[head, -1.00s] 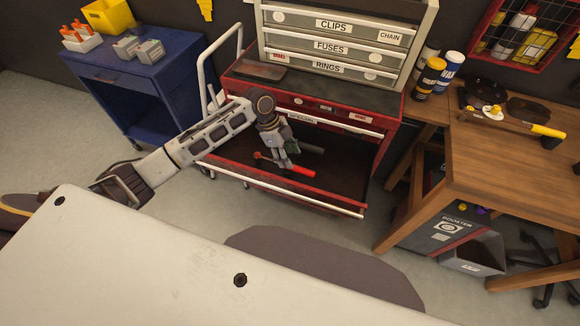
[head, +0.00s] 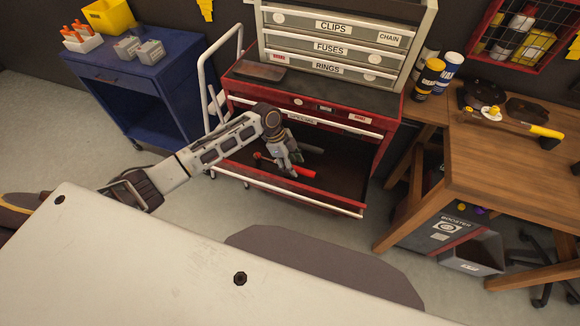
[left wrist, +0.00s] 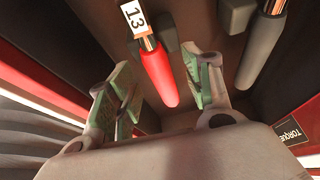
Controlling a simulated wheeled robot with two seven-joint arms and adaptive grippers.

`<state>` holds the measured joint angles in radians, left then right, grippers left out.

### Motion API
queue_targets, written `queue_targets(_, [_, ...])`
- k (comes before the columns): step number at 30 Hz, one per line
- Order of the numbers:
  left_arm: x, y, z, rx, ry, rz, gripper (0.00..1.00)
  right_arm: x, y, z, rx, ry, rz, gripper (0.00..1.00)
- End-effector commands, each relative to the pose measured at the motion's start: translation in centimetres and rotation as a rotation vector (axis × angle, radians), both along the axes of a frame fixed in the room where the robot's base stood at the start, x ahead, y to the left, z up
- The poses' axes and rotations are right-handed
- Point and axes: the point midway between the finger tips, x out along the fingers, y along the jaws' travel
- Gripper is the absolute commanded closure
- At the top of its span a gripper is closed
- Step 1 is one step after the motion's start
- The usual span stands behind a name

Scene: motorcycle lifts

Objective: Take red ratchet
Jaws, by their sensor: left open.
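The red ratchet (head: 291,170) lies in the open lower drawer (head: 325,190) of the red tool cabinet. In the left wrist view its red handle (left wrist: 158,72) shows between my two fingers, beyond their tips, beside a tag reading 13. My left gripper (head: 291,163) is over the drawer, right by the ratchet, and partly covers it in the head view. Contact with the handle cannot be told. My right gripper is not in view.
A dark-handled tool (left wrist: 262,50) lies to the right of the ratchet in the left wrist view. The drawer's front edge (head: 345,209) and the cabinet's upper drawers (head: 320,117) bound the space. A wooden table (head: 500,180) stands right, a blue cart (head: 130,85) left.

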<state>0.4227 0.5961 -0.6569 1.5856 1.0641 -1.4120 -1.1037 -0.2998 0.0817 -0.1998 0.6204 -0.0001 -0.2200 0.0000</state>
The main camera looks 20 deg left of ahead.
Motion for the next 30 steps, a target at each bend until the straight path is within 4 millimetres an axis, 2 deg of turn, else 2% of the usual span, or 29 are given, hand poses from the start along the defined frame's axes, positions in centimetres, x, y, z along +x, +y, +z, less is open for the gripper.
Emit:
queue_targets(16, [-0.02, -0.20, -0.47, 0.000, 0.000, 0.000, 0.49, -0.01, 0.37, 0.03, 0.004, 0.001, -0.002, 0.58])
queue_targets(28, [-0.03, -0.20, -0.46, 0.000, 0.000, 0.000, 0.99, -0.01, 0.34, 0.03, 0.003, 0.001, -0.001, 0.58])
queue_targets(30, [-0.02, -0.20, -0.45, 0.000, 0.000, 0.000, 1.00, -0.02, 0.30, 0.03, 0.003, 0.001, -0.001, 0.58])
